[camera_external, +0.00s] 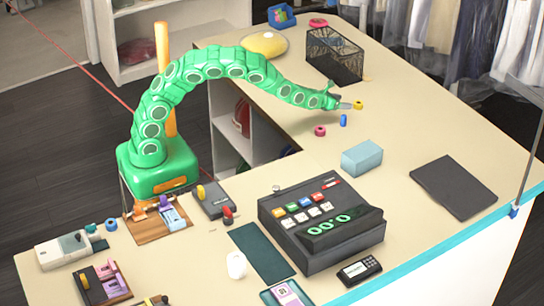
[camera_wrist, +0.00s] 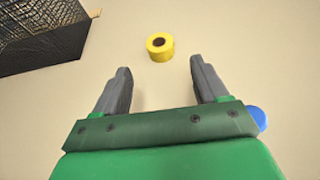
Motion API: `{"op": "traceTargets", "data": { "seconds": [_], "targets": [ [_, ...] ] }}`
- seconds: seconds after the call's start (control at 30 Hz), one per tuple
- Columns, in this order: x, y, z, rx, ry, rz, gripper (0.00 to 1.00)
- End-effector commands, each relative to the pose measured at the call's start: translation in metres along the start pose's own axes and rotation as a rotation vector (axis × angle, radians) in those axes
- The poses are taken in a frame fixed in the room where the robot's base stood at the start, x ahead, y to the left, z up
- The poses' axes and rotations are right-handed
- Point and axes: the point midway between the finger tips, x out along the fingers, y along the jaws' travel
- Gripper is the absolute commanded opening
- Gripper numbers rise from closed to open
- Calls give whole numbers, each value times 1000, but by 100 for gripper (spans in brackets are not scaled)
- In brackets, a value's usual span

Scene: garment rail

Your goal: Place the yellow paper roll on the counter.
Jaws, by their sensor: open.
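The yellow paper roll (camera_external: 358,104) is a small ring with a dark centre hole. It rests on the beige counter (camera_external: 420,125), just off the tip of my gripper (camera_external: 345,105). In the wrist view the yellow roll (camera_wrist: 160,47) lies beyond the two grey fingers of my gripper (camera_wrist: 159,85), centred roughly between them. The fingers are apart with nothing between them. The roll appears apart from both fingers.
A black mesh basket (camera_external: 335,57) stands behind my gripper; it also shows in the wrist view (camera_wrist: 40,35). A blue roll (camera_external: 343,120) and a pink roll (camera_external: 320,131) lie close in front. A light blue box (camera_external: 362,158) and a cash register (camera_external: 320,225) stand nearer.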

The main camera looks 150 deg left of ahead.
Motion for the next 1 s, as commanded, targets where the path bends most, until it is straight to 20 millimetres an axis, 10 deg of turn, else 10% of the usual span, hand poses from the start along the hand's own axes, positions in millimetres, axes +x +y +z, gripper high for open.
{"op": "traceTargets", "data": {
  "seconds": [0.73,1.0],
  "targets": [
    [-32,-2,3,-6,-6,1,73],
    [-87,-37,54,-192,-103,21,73]
  ]
}}
